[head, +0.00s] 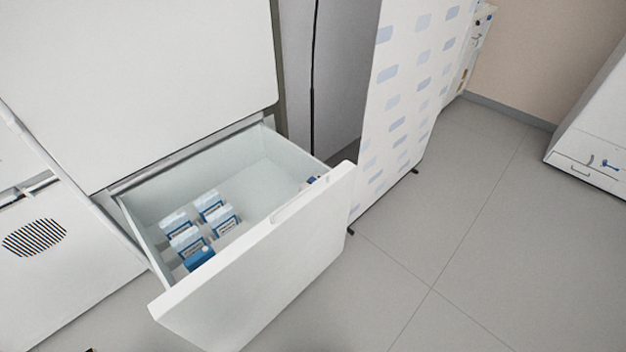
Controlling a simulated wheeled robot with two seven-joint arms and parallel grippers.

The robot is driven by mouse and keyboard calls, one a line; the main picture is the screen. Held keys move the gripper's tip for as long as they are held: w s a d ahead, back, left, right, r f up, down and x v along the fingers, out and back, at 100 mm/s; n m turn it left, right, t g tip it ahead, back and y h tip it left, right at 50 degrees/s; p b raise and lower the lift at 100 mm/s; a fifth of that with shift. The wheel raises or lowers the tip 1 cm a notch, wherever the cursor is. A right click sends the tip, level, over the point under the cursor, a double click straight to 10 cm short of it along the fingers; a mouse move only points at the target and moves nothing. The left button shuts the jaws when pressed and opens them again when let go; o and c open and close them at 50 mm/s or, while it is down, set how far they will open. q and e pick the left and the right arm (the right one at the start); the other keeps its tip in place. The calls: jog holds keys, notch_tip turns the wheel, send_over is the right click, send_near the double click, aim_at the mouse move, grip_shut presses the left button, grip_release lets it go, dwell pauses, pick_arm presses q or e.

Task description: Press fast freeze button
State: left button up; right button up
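A white freezer cabinet (150,80) fills the upper left of the head view. Its lower drawer (262,262) is pulled out. Inside, several small white and blue boxes (211,206) stand on the left side, and one darker blue box (199,258) is near the front. I cannot make out a fast freeze button on the parts that show. Neither of my grippers is in view.
A tall white panel with pale blue rectangles (408,80) stands right of the freezer. A white cabinet (592,140) is at the far right. The grey tiled floor (460,250) on the right is clear. The open drawer juts out over the floor.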

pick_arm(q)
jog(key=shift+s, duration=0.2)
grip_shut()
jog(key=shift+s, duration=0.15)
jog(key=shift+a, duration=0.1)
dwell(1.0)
